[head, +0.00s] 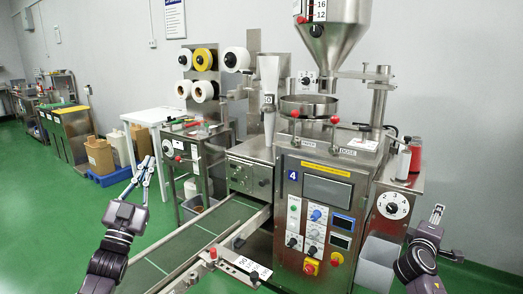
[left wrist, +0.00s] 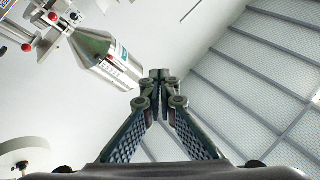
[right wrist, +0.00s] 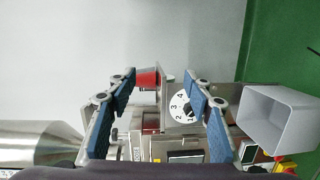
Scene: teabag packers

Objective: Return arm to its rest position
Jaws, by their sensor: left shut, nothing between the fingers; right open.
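My left gripper (head: 146,165) is raised at the left in the head view, in front of the white table and clear of the machine. In the left wrist view its fingers (left wrist: 158,78) meet at the tips with nothing between them. My right gripper (head: 437,212) is at the lower right in the head view, beside the machine's dial.
The teabag packing machine (head: 325,165) fills the middle, with a green conveyor (head: 205,225) reaching toward the lower left. A grey bin (head: 377,262) stands at its right side; it also shows in the right wrist view (right wrist: 278,118). A white table (head: 150,115) stands behind my left gripper. Green floor is open at left.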

